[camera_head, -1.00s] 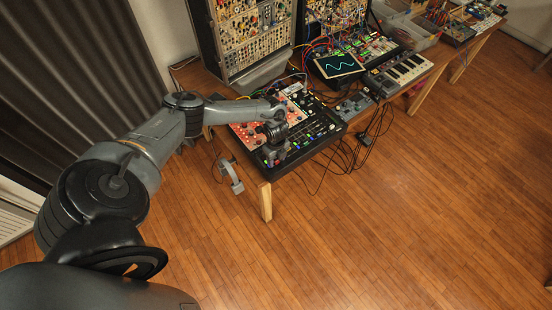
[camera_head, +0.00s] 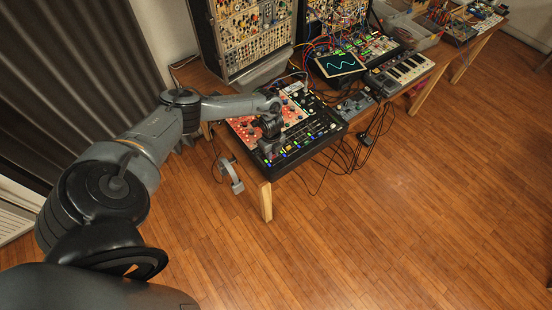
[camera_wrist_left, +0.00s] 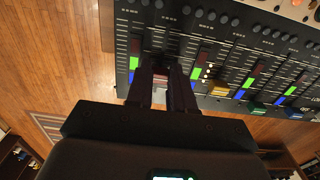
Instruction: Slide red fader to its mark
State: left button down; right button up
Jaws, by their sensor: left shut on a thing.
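The black mixer panel (camera_head: 318,138) lies at the near end of the table; its fader slots and coloured strips fill the top of the left wrist view (camera_wrist_left: 215,58). My left gripper (camera_head: 269,148) is over the panel's near-left part. In the left wrist view its two dark fingers (camera_wrist_left: 161,70) reach down to a fader slot and are shut on a small cap between them. The cap is mostly hidden; a dark reddish bit shows there, which fits the red fader. Its mark cannot be made out. My right gripper is out of view.
A yellow fader cap (camera_wrist_left: 217,88), a green one (camera_wrist_left: 258,108) and a blue one (camera_wrist_left: 292,113) stand to the right of the fingers. Rows of knobs (camera_wrist_left: 200,13) line the panel beyond the slots. Headphones (camera_head: 231,177) hang at the table edge. A screen (camera_head: 340,65) stands behind.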

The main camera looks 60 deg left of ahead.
pick_arm(q)
jog(key=shift+s+a, duration=0.2)
jog(key=shift+a, duration=0.95)
jog(key=shift+d, duration=0.1)
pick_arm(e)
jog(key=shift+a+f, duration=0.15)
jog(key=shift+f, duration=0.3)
pick_arm(q)
jog(key=c, duration=1)
grip_release()
jog(key=shift+o, duration=0.2)
jog(key=shift+r, duration=0.15)
jog(key=shift+r, duration=0.3)
notch_tip(320, 180, up, 10)
jog(key=shift+p, duration=0.3)
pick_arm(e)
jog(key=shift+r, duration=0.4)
pick_arm(q)
jog(key=shift+f, duration=0.1)
